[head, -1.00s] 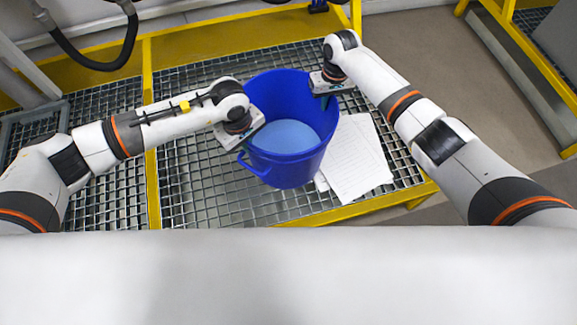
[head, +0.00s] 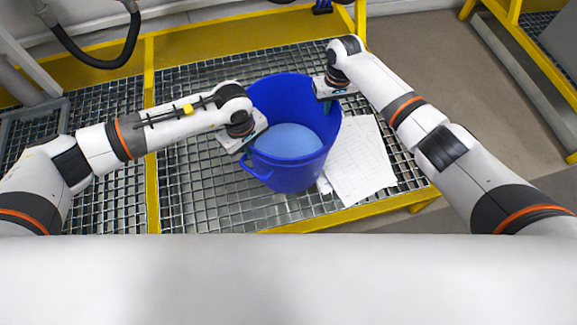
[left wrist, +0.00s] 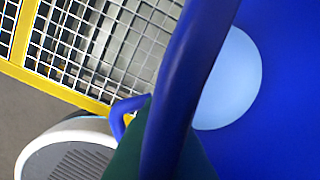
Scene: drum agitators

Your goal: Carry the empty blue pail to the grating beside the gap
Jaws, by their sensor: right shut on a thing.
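The blue pail (head: 290,173) stands upright over the right part of the grating (head: 200,190); I cannot tell whether its base touches. A smooth pale blue surface (head: 287,141) shows inside; I cannot tell whether it is the floor or contents. My left gripper (head: 246,146) is at the pail's left rim. In the left wrist view the rim (left wrist: 188,70) crosses a dark green finger, and how tightly the jaws close is hidden. My right gripper (head: 326,101) is shut on the far right rim. I cannot make out a gap in the grating.
White printed sheets (head: 362,165) lie on the grating right of the pail. A yellow bar (head: 150,130) divides the grating, and a yellow edge (head: 345,216) runs along its front. A black hose (head: 105,63) hangs at the back left. Bare floor (head: 440,80) lies to the right.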

